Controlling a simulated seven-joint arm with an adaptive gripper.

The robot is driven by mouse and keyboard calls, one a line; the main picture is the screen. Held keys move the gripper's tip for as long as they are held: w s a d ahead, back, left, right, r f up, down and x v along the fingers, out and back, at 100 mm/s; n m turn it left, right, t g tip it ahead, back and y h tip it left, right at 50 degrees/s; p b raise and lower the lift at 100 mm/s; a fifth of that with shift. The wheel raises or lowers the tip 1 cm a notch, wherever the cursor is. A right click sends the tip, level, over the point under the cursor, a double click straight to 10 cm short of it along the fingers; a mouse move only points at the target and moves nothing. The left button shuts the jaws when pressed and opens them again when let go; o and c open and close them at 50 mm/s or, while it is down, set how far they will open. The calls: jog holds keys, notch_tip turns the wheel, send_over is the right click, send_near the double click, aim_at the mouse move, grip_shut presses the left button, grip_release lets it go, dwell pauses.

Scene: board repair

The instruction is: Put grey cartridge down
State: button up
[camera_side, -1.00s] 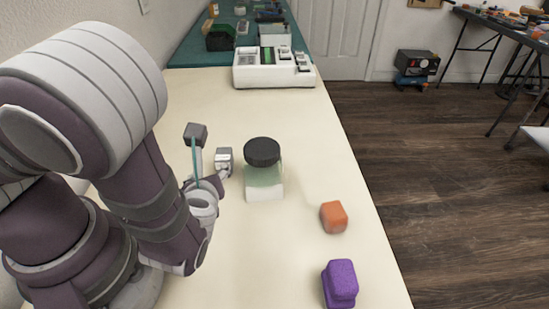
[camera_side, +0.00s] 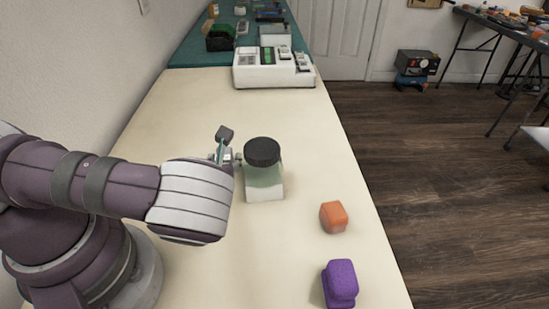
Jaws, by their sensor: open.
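My gripper (camera_side: 232,158) shows only in part, just beyond my pale forearm and left of the jar. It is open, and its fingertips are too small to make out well. A dark grey block (camera_side: 225,134) shows just above it, on a thin teal piece; I cannot tell whether it is a cartridge or part of my wrist. No grey cartridge can be made out for certain in or under the gripper. A white device (camera_side: 273,76) with grey and green inserts stands farther back on the bench.
A jar with a black lid (camera_side: 262,152) stands close to the right of my gripper. An orange block (camera_side: 333,217) and a purple block (camera_side: 340,283) lie near the right bench edge. The bench (camera_side: 200,105) is clear between the jar and the white device.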

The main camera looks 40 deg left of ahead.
grip_shut()
jog(key=shift+r, duration=0.15)
notch_tip(320, 180, up, 9)
jog(key=shift+r, duration=0.15)
jog(key=w+a+f+m+t+h, duration=0.1)
jog(key=w+a+m+t+h, duration=0.2)
jog(key=w, duration=0.7)
jog(key=shift+m+h, duration=0.5)
jog(key=shift+m, duration=0.2)
jog(key=f, duration=0.5)
jog(key=d+f, duration=0.1)
jog(key=f, duration=0.2)
jog(key=shift+w+f, duration=0.15)
jog(key=shift+w, duration=0.1)
